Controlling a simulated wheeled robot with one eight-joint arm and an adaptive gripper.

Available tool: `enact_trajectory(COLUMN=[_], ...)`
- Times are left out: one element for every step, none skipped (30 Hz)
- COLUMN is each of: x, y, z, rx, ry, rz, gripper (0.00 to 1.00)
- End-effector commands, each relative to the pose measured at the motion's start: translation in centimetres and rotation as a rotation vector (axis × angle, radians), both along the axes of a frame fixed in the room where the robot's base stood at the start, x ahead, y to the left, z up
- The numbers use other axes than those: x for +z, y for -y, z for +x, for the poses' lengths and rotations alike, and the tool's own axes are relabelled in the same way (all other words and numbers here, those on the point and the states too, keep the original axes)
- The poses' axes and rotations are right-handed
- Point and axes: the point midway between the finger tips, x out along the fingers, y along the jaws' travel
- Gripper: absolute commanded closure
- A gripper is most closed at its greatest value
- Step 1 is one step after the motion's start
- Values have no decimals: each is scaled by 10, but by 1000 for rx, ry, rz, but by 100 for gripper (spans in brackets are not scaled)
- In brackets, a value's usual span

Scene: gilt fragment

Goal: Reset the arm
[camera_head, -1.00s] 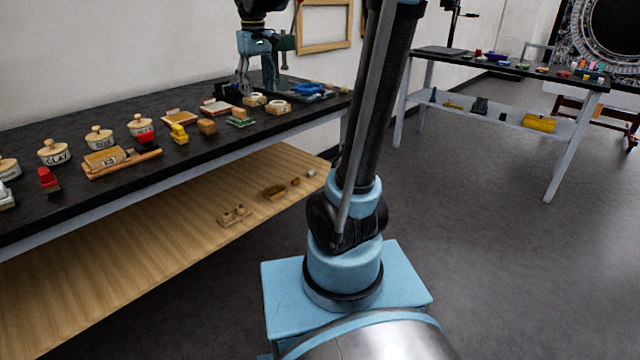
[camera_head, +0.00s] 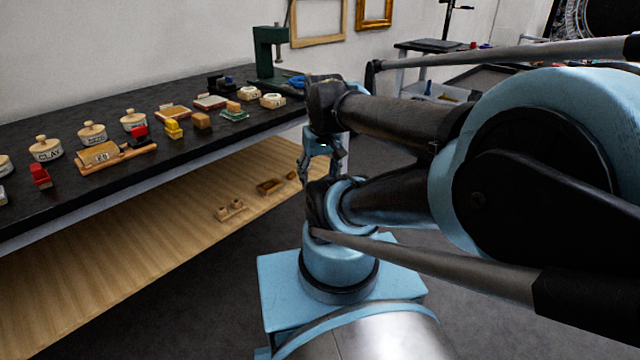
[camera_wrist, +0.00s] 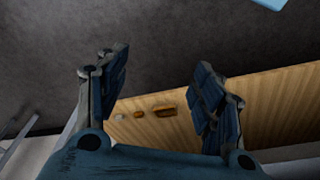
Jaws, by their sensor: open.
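My arm is folded in close over my base in the head view, with its large elbow joint filling the right side. My gripper (camera_head: 320,165) hangs below the forearm's end, just right of the workbench's front edge. In the wrist view its two fingers (camera_wrist: 160,95) stand wide apart with nothing between them. Beyond them show the grey floor and the wooden lower shelf (camera_wrist: 275,100). My gripper touches no object that I can see.
The black-topped workbench (camera_head: 80,188) on the left holds lidded jars (camera_head: 92,133), a yellow item (camera_head: 174,129) and a green press (camera_head: 268,52). Its wooden lower shelf (camera_head: 130,255) bears small wooden pieces (camera_head: 229,210). A second table (camera_head: 430,46) stands at the back right, partly hidden by my arm.

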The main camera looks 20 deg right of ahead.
Motion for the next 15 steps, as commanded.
enact_trajectory(x=[-8, -12, -16, -18, -19, -20, -21, -21, -21, -21, -21, -21, -21, -21, -21], y=[0, 0, 1, 1, 1, 2, 2, 2, 2, 2, 2, 2, 2, 2, 2], z=[-6, -8, -11, -12, -13, -14, -14, -14, -14, -14, -14, -14, -14, -14, -14], rx=[-12, -17, -22, -25, -27, -29, -30, -30, -30, -30, -30, -30, -30, -30, -30], ry=[3, 5, 7, 8, 9, 9, 10, 10, 10, 10, 10, 10, 10, 10, 10], rz=[0, 1, 1, 2, 2, 2, 2, 2, 2, 2, 2, 2, 2, 2, 2], gripper=[39, 39, 39, 39, 39, 39, 39, 39, 39, 39, 39, 39, 39, 39, 39])
